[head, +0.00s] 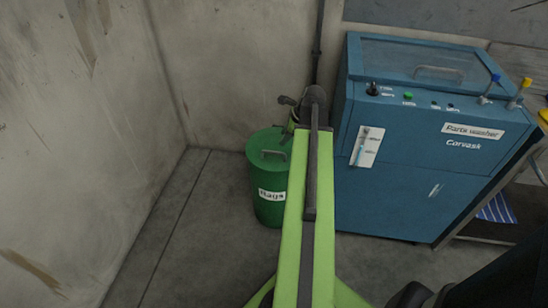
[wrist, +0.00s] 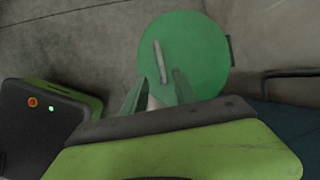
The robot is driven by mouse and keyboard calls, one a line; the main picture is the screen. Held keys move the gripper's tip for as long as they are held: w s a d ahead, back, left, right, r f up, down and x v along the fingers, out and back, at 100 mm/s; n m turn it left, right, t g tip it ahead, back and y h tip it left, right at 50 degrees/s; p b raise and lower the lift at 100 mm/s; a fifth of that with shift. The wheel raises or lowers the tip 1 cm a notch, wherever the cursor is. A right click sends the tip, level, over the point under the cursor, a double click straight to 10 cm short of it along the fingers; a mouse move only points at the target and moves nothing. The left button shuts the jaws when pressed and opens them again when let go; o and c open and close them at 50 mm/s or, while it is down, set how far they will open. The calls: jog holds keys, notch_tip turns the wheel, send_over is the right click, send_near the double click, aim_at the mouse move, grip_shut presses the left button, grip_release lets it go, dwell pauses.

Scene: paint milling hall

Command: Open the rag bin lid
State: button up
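The rag bin (head: 266,205) is a green round can labelled "Rags", standing on the floor left of the parts washer. Its lid (head: 258,148) lies flat and shut on top, with a grey bar handle (head: 275,154). In the wrist view the round green lid (wrist: 205,50) shows from above, its handle (wrist: 160,60) pointing toward my fingers. My gripper (wrist: 160,82) is open, its two green fingers apart, with nothing held. The fingertips appear near the handle's lower end; I cannot tell the height gap. In the head view my arm hides the bin's right side and most of the gripper.
The blue parts washer (head: 400,200) stands just right of the bin, close to my arm. A concrete wall (head: 230,70) rises behind and another wall (head: 80,130) is at left. The floor (head: 200,240) left of the bin is clear.

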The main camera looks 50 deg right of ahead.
aim_at(272, 152)
jog(key=b+x, duration=0.8)
jog(key=x, duration=0.3)
jog(key=shift+f+b, duration=0.25)
jog(key=shift+b, duration=0.15)
jog(key=shift+w, duration=0.1)
grip_shut()
jog(key=shift+r, duration=0.1)
dwell(0.5)
